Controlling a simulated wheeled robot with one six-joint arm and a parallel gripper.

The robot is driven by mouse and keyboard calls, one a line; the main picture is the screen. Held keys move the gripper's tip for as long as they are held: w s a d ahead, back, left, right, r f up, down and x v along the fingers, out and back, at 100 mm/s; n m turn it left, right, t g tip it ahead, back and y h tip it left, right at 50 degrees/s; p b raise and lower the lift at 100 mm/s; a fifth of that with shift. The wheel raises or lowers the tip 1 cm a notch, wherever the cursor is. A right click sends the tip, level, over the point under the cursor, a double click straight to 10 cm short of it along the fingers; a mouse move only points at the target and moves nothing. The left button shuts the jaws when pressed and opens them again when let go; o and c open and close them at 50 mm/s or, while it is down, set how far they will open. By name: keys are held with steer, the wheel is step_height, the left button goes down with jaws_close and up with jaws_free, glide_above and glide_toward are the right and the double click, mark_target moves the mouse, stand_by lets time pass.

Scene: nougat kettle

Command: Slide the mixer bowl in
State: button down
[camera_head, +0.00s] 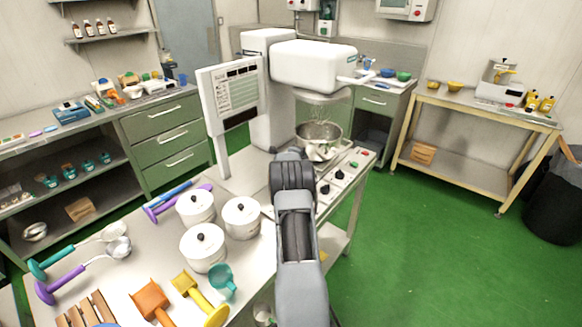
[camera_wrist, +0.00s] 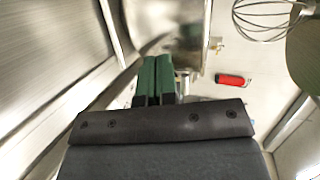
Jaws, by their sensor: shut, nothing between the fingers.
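The steel mixer bowl (camera_head: 318,146) sits under the head of the white mixer (camera_head: 314,66), at the back of the near table. A wire whisk (camera_wrist: 268,16) shows at the top right of the wrist view. A shiny curved metal surface (camera_wrist: 185,35), apparently the bowl, is just ahead of my fingers. My gripper (camera_wrist: 157,62) is shut and empty, its green fingers together close to that surface; I cannot tell whether they touch. In the head view my arm hides the fingers, and its wrist is just in front of and left of the bowl.
A panel with printed text (camera_head: 234,92) stands left of the mixer. A control strip with knobs (camera_head: 341,178) runs along the table's right edge. White lidded pots (camera_head: 204,247) and scoops (camera_head: 199,299) crowd the table's left and front. A red item (camera_wrist: 233,80) lies beyond my fingers.

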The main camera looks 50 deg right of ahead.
steer(key=b+v, duration=0.2)
steer(key=v, duration=0.7)
steer(key=shift+s+r, duration=0.1)
